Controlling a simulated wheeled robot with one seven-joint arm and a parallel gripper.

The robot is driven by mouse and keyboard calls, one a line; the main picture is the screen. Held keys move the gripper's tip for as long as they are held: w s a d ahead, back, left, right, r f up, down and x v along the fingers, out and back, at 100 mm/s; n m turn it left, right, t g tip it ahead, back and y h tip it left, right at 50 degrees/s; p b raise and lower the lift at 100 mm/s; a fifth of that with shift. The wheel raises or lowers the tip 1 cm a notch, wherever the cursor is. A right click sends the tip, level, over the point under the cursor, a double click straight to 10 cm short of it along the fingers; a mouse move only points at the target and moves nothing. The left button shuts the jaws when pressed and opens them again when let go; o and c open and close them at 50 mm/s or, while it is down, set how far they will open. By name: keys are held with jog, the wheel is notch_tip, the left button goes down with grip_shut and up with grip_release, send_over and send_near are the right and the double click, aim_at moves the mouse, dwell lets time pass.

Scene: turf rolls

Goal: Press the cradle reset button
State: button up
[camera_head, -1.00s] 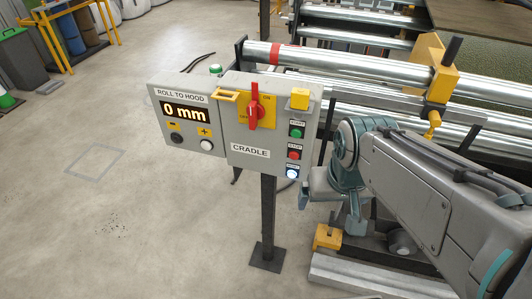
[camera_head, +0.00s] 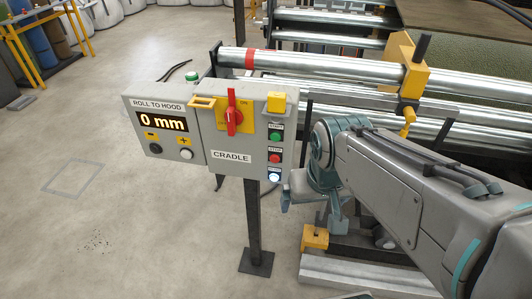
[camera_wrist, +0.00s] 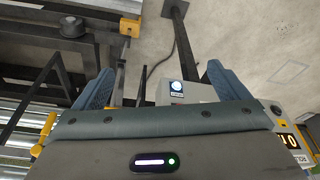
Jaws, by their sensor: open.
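The grey CRADLE box (camera_head: 236,172) stands on a dark post. Its right side carries a green button (camera_head: 275,136), a red button (camera_head: 275,158) and, lowest, a lit white button (camera_head: 275,177), whose small label is hard to read. The white button also shows in the wrist view (camera_wrist: 176,86), between my fingers in the picture. My gripper (camera_head: 312,212) is just right of and below that button in the head view. In the wrist view my gripper (camera_wrist: 162,86) is open with nothing between the teal fingers. I see no contact with the button.
A red rotary switch (camera_head: 234,118) and a yellow block (camera_head: 276,102) sit on the box. A ROLL TO HOOD panel (camera_head: 164,128) reading 0 mm adjoins it. Metal rollers (camera_head: 340,70) run behind my arm. The floor left of the post is clear.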

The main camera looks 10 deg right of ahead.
grip_shut()
dwell(0.3)
dwell(1.5)
